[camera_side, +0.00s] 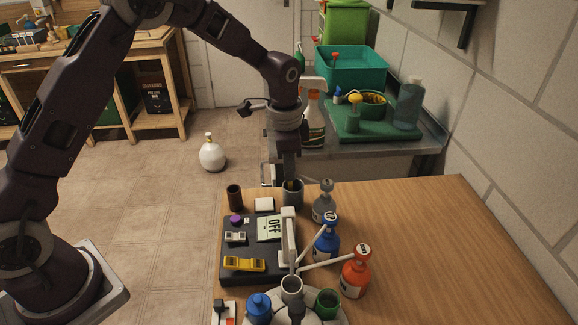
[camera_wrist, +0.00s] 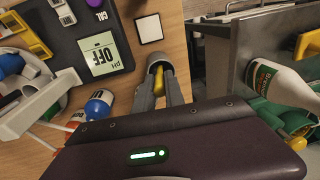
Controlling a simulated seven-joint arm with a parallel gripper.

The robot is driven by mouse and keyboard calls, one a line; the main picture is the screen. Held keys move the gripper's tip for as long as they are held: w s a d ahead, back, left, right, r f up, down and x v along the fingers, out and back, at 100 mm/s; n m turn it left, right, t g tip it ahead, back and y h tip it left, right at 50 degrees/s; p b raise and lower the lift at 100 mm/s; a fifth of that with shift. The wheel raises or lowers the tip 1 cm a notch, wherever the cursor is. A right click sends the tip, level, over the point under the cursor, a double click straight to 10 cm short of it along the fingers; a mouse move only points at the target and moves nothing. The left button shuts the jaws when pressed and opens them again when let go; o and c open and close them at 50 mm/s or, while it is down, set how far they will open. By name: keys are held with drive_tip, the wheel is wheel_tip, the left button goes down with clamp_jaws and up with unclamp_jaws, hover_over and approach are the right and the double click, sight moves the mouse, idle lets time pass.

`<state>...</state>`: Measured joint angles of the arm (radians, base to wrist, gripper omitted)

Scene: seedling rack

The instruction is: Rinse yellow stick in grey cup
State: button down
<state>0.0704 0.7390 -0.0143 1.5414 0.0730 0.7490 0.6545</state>
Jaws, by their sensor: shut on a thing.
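The grey cup (camera_side: 293,198) stands on the wooden table near its far edge, behind the black board. My gripper (camera_side: 290,181) points straight down at the cup's mouth, with its fingertips at or just inside the rim. In the wrist view my gripper (camera_wrist: 160,88) is shut on the yellow stick (camera_wrist: 158,80), which shows as a small yellow piece between the fingers. The stick's lower end is hidden in the cup, so its depth and any contact with the wall or bottom cannot be told.
The black board (camera_side: 230,271) carries a meter reading OFF (camera_side: 270,228) and a yellow gadget (camera_side: 244,264). A dark brown cup (camera_side: 234,197) stands left; a grey-capped bottle (camera_side: 324,208), blue bottle (camera_side: 326,243) and orange bottle (camera_side: 355,275) stand right. The table's right side is clear.

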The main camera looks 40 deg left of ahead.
idle(0.3)
drive_tip(key=shift+r, duration=3.95)
